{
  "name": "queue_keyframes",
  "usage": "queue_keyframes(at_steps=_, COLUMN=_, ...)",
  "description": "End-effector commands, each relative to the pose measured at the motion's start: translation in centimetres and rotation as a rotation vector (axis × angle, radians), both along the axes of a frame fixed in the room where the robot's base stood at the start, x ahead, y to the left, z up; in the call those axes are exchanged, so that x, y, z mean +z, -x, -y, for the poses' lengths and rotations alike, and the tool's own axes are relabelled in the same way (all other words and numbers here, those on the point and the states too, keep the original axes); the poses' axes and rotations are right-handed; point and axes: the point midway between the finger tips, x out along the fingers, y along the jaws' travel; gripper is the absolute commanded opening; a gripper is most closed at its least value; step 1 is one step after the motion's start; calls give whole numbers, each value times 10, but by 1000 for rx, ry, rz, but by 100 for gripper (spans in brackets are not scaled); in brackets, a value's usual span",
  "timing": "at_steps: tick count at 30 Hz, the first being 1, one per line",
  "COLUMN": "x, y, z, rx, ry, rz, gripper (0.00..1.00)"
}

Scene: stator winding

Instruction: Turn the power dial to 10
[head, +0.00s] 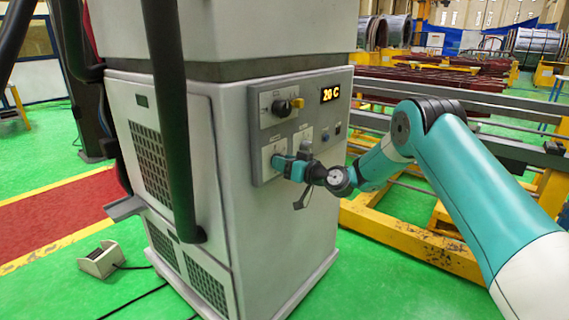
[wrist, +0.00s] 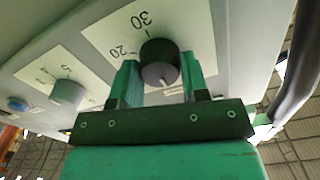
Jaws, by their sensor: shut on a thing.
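My gripper (wrist: 160,82) is shut on a dark round dial (wrist: 159,58) on the cabinet's control panel, with one green finger on each side of it. The dial's plate shows the marks 20 and 30, and a light pointer mark shows on the dial's lower part. I cannot read the dial's exact setting or a mark of 10. In the head view my gripper (head: 280,162) is at the lower left plate of the panel and hides the dial there.
A smaller grey knob (wrist: 68,92) with a 5 mark and a blue button (wrist: 18,104) sit beside it. A yellow frame (head: 400,235) stands right of the cabinet.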

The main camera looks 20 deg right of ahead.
Motion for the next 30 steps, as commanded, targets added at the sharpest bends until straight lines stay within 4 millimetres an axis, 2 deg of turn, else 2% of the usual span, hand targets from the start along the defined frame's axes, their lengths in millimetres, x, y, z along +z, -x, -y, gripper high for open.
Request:
queue_keyframes(at_steps=11, x=-2, y=0, z=0, rx=1, ry=-110, rz=-80, gripper=18)
queue_keyframes(at_steps=30, x=0, y=-1, z=1, rx=-1, ry=-578, rz=-418, gripper=18)
